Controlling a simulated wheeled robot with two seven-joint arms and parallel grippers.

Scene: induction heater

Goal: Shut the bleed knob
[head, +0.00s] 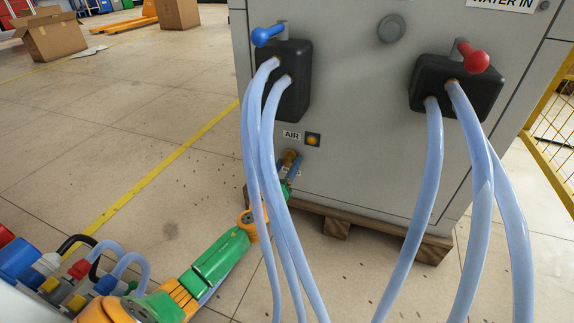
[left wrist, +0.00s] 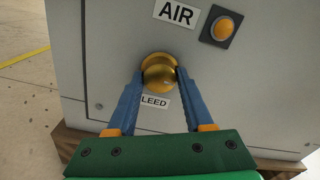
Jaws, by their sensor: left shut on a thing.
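The bleed knob (left wrist: 159,72) is a round brass knob on the grey cabinet front, below the AIR label (left wrist: 177,12). A label partly reading "LEED" (left wrist: 154,102) sits under it. My left gripper (left wrist: 158,78) is shut on the knob, with one blue finger at each side. In the head view the knob (head: 290,157) shows partly behind the hoses, and my left gripper (head: 292,170) reaches it from the lower left. My right gripper is not in view.
Several pale blue hoses (head: 433,150) hang from two black blocks on the cabinet (head: 350,120), some crossing before my left arm. A blue-handled valve (head: 266,35) and a red-handled valve (head: 474,58) sit above. An amber button (left wrist: 223,28) is near the knob. Open floor lies left.

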